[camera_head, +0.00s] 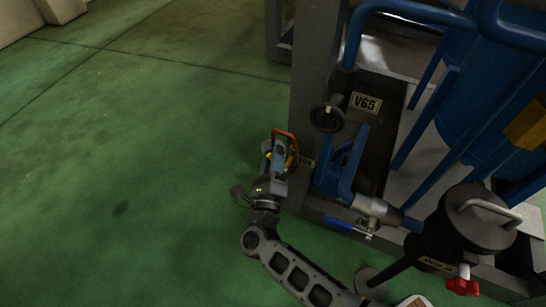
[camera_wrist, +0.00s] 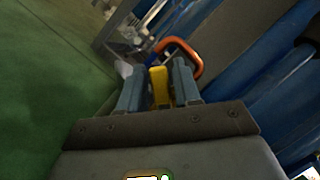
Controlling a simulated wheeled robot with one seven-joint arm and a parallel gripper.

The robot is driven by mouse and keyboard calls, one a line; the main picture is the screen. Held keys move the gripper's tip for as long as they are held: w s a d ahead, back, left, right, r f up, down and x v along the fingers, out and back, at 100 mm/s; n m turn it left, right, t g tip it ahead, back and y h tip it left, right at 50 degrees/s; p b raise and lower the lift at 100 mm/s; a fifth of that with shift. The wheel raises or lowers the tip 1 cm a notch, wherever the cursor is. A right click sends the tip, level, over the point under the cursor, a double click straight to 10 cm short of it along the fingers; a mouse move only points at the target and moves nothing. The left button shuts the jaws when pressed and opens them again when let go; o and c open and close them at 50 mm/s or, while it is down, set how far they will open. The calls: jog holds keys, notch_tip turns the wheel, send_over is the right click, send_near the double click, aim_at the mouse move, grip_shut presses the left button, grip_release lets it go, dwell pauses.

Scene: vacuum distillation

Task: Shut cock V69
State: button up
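My gripper (camera_head: 279,149) is low over the floor, beside the blue pipework at the grey frame post. In the wrist view, its two blue-grey fingers (camera_wrist: 158,82) stand apart on either side of a yellow piece (camera_wrist: 160,86). Narrow gaps seem to show beside it, and firm contact is not visible. An orange-red loop handle (camera_wrist: 182,56) curves just beyond the fingertips; it also shows at the gripper in the head view (camera_head: 291,138). A small tag (camera_head: 306,162) beside it is too small to read surely. The cock's body is mostly hidden by my gripper.
A black handwheel (camera_head: 327,115) and a larger tag plate (camera_head: 365,103) are above right. A blue lever (camera_head: 340,223), a dark lidded vessel (camera_head: 466,225) and a red knob (camera_head: 463,286) stand lower right. Open green floor (camera_head: 120,160) lies left.

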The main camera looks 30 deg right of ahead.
grip_shut()
jog(key=shift+w+a+f+n+y+p, duration=0.1)
jog(key=shift+n+y+p, duration=0.4)
jog(key=shift+n+p, duration=0.45)
jog(key=shift+a+f+n+y, duration=0.1)
jog(key=shift+f+n+y, duration=0.3)
jog(key=shift+n, duration=0.35)
jog(key=shift+o, duration=1.4)
grip_release()
jog(key=shift+f, duration=0.1)
jog(key=shift+f, duration=0.15)
